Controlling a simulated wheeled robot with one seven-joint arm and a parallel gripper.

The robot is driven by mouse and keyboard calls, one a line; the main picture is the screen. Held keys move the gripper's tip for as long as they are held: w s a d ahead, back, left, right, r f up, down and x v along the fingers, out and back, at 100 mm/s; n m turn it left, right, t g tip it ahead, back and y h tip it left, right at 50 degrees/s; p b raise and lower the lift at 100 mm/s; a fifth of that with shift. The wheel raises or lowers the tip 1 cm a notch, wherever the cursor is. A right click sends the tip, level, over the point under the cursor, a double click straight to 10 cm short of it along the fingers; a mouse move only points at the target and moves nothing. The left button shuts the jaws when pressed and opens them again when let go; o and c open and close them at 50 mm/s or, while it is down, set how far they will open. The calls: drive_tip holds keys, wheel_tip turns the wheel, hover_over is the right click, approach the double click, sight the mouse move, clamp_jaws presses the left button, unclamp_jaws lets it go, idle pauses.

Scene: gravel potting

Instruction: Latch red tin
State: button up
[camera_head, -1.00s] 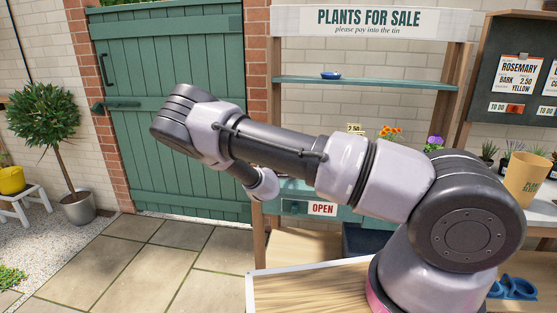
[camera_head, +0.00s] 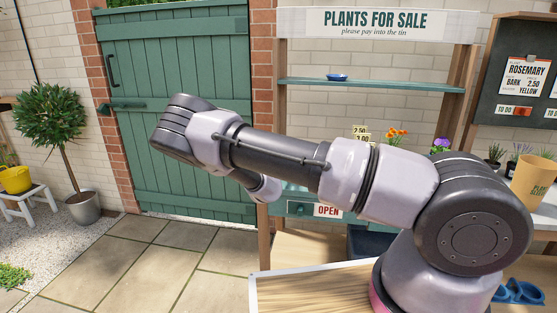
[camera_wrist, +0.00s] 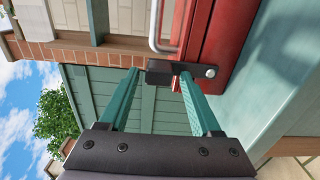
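The red tin (camera_wrist: 222,35) fills the top right of the wrist view, with a silver handle (camera_wrist: 156,28) on its side. A black latch (camera_wrist: 190,68) with a round silver pivot sits on the tin. Its blocky black end lies between or just beyond the tips of my gripper (camera_wrist: 160,74). The two green fingers stand apart, one on each side of that end. I cannot tell whether either finger touches it. In the head view my arm hides the gripper, and the tin does not show.
The tin stands on a pale green shelf surface (camera_wrist: 275,75). In the head view the stall has an upper green shelf (camera_head: 375,86) with a blue dish (camera_head: 337,77), an OPEN sign (camera_head: 328,210) and flowers (camera_head: 396,137). A green gate (camera_head: 180,75) stands at the left.

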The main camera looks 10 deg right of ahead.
idle(0.3)
drive_tip(key=v, duration=1)
drive_tip(key=shift+s, duration=0.35)
drive_tip(key=shift+r, duration=0.1)
